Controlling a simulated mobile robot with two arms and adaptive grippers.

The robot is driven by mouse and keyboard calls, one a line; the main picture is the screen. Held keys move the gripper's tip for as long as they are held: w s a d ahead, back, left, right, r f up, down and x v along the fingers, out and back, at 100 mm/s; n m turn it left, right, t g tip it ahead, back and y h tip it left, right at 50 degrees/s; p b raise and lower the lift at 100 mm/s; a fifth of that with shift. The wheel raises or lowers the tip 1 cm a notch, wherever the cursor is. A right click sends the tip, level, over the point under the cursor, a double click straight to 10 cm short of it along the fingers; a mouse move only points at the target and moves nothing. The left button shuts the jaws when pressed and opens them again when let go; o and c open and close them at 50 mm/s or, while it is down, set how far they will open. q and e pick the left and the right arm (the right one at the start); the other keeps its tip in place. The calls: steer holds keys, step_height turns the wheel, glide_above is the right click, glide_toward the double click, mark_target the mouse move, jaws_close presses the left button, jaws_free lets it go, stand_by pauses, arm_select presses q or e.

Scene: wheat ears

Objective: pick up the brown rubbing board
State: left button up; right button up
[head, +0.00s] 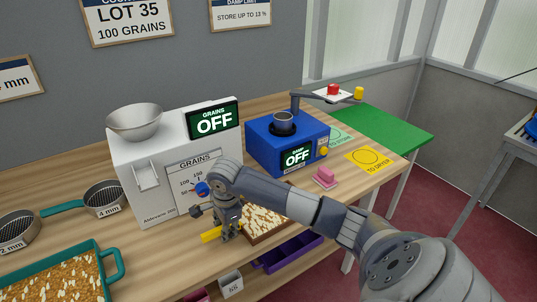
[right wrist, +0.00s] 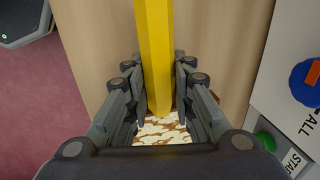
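The brown board (head: 270,237) lies on the bench right of the grain counter, with pale ears or chaff spread over its top. My right gripper (head: 229,232) is at its left end, pointing down. A yellow bar (head: 211,235) sticks out to the left of the gripper. In the right wrist view the yellow bar (right wrist: 154,50) runs between the two fingers, which appear closed against its sides. Below it show pale pieces and a bit of brown edge. Whether the bar is joined to the board is hidden. My left gripper is out of view.
The white grain counter (head: 142,190) stands close behind the gripper. A blue damp meter (head: 270,153) and a pink block (head: 325,177) lie beyond the board. A teal tray of grain (head: 108,255) and sieves are at left.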

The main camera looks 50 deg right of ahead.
steer(key=shift+r, duration=0.1)
jaws_close()
steer(key=shift+w+d+r+b, duration=0.1)
steer(key=shift+r+b, duration=0.3)
steer(key=shift+r, duration=0.1)
step_height(320, 180, up, 2)
steer(key=shift+r+b, duration=0.2)
steer(key=shift+b, duration=0.5)
steer(key=s+d+r+b, duration=0.1)
steer(key=s+b, duration=0.4)
steer(key=s, duration=1.1)
steer(key=shift+r+b, duration=0.2)
steer(key=shift+b, duration=0.15)
steer(key=shift+d, duration=0.1)
